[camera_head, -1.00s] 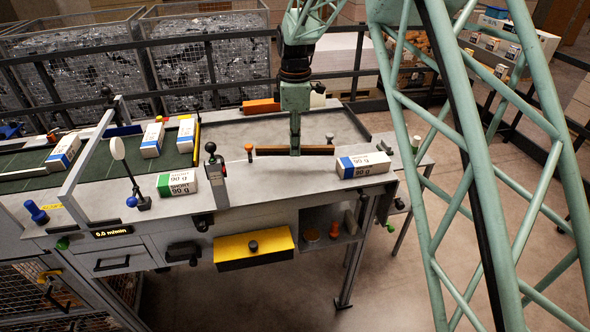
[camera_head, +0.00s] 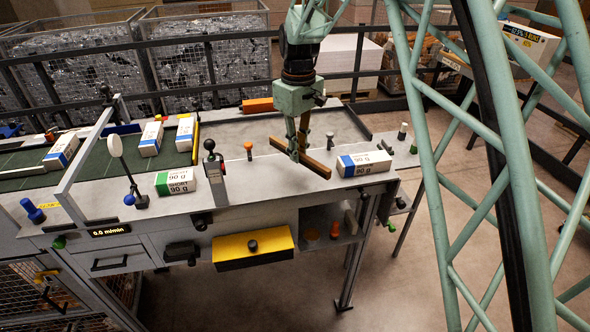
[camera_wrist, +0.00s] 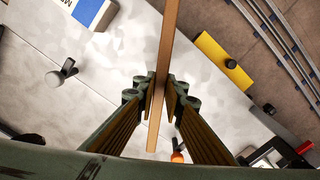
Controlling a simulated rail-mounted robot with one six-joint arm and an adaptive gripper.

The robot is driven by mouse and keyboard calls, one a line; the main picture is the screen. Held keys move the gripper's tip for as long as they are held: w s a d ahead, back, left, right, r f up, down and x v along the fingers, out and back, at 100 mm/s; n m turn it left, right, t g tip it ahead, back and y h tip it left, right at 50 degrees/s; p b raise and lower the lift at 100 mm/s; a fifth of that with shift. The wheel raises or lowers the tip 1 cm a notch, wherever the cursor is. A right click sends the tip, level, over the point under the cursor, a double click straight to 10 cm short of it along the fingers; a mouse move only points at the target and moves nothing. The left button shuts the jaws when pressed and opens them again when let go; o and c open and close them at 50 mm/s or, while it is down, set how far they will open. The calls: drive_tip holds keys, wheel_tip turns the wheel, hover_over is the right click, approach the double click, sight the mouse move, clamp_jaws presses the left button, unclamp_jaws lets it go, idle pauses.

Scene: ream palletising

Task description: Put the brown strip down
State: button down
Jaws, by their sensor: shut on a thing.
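The brown strip (camera_head: 312,163) is a long thin bar, held at an angle across the picture over the grey worktop (camera_head: 248,180). My gripper (camera_head: 299,152) points down and is shut on the strip near its middle. In the wrist view the strip (camera_wrist: 168,40) runs upright between the two ribbed fingers (camera_wrist: 160,95), with its lower end also showing between them. Whether the strip touches the worktop or is a little above it I cannot tell.
A blue and white ream (camera_head: 364,163) lies right of the strip. A green and white ream (camera_head: 177,182) lies left, beside a post with a black knob (camera_head: 213,165). An orange-topped peg (camera_head: 248,149) and a grey peg (camera_head: 330,139) stand nearby. Clear worktop lies left of the strip.

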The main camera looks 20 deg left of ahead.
drive_tip(key=m, duration=0.2)
drive_tip(key=s+d+m, duration=0.1)
drive_tip(key=m, duration=0.1)
drive_tip(key=s+m+b, duration=0.1)
drive_tip(key=m, duration=0.1)
drive_tip(key=shift+s+d, duration=0.25)
drive_tip(key=s+m, duration=0.1)
drive_tip(key=m, duration=0.1)
drive_tip(key=d+m+b, duration=0.1)
drive_tip(key=m, duration=0.1)
drive_tip(key=s+m, duration=0.1)
drive_tip(key=m, duration=0.1)
drive_tip(key=shift+s+d+f, duration=0.2)
drive_tip(key=shift+s+d, duration=0.1)
drive_tip(key=shift+s+d+f+m+b, duration=0.1)
drive_tip(key=shift+s+d+m+b, duration=0.55)
drive_tip(key=shift+m, duration=1.4)
drive_tip(key=shift+s+d+f+m+b, duration=0.15)
drive_tip(key=shift+s+d+m, duration=0.25)
drive_tip(key=shift+s+m, duration=1.15)
drive_tip(key=shift+s+d+f+m+b, duration=0.1)
drive_tip(key=shift+s+d+m+b, duration=0.35)
drive_tip(key=shift+m, duration=2.05)
drive_tip(key=shift+w+d, duration=0.1)
drive_tip(key=shift+w, duration=0.1)
